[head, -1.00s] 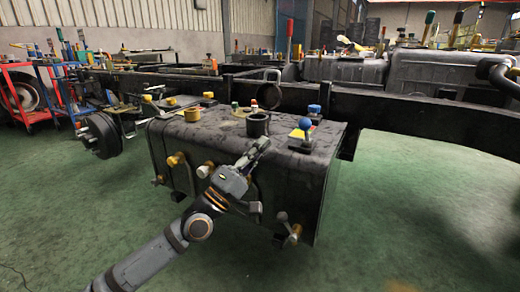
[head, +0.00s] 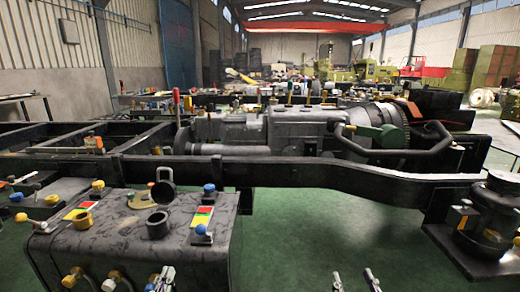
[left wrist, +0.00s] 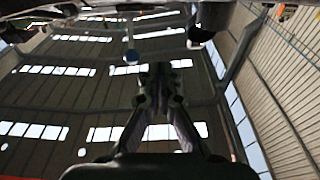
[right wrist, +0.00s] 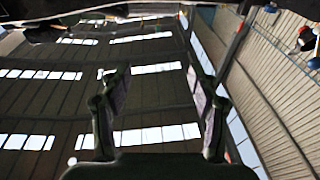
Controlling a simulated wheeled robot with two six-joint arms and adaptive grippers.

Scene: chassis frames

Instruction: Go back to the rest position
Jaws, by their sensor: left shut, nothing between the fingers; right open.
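My left gripper (head: 162,279) is low at the bottom edge of the head view, in front of the dark tank (head: 135,240). In the left wrist view (left wrist: 158,85) its fingers are together with nothing between them. My right gripper (head: 354,279) is at the bottom edge, right of the tank, over the green floor. Its fingers are apart and empty, as the right wrist view (right wrist: 158,90) also shows. Most of both arms is out of the head view. Both wrist cameras look up toward the roof and windows.
The tank carries caps, a filler neck (head: 157,224) and a blue-knobbed lever (head: 202,232). A long black chassis rail (head: 300,172) runs across behind it, with a grey engine and gearbox (head: 270,130) beyond. A dark cylindrical part (head: 495,215) stands at right. Green floor (head: 320,240) lies clear between.

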